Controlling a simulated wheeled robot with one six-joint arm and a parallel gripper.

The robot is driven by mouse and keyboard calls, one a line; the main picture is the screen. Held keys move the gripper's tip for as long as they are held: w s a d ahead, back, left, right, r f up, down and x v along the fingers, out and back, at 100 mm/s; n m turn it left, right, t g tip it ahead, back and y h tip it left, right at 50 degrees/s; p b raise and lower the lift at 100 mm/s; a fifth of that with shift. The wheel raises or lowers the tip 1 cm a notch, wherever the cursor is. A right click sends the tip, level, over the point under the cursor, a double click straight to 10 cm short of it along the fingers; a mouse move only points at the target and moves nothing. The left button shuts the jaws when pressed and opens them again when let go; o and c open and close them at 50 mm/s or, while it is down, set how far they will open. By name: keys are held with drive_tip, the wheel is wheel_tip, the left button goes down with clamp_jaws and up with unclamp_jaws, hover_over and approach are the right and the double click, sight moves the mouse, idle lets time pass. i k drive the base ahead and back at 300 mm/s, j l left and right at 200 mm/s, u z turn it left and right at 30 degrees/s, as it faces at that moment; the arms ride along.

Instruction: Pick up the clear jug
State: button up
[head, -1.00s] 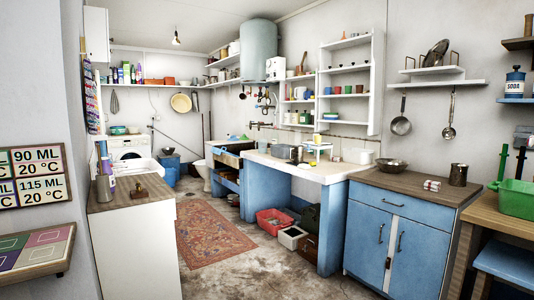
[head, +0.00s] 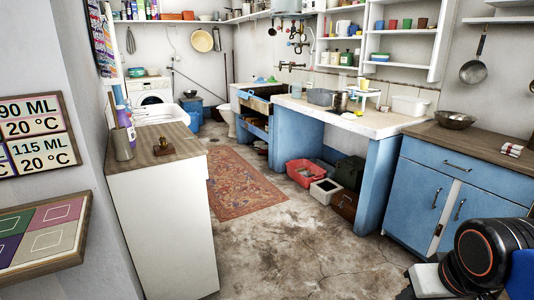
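I cannot make out a clear jug with certainty in the head view. The pale stone counter (head: 372,122) on blue supports holds several small vessels. Among them are a grey basin (head: 320,97), a dark metallic cylinder (head: 340,103) and a whitish tub (head: 408,106). They are too small to tell whether a clear jug stands among them. My gripper is not in view.
A white cabinet with a wooden top (head: 152,150) stands at the left. A blue cupboard (head: 458,180) with a metal bowl (head: 455,119) on top is at the right. A red crate (head: 304,172) sits under the counter. The floor (head: 275,250) between is open, with a patterned rug (head: 240,181).

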sight(296, 87)
drive_tip(key=i+u, duration=0.35)
drive_tip(key=i, duration=1.4)
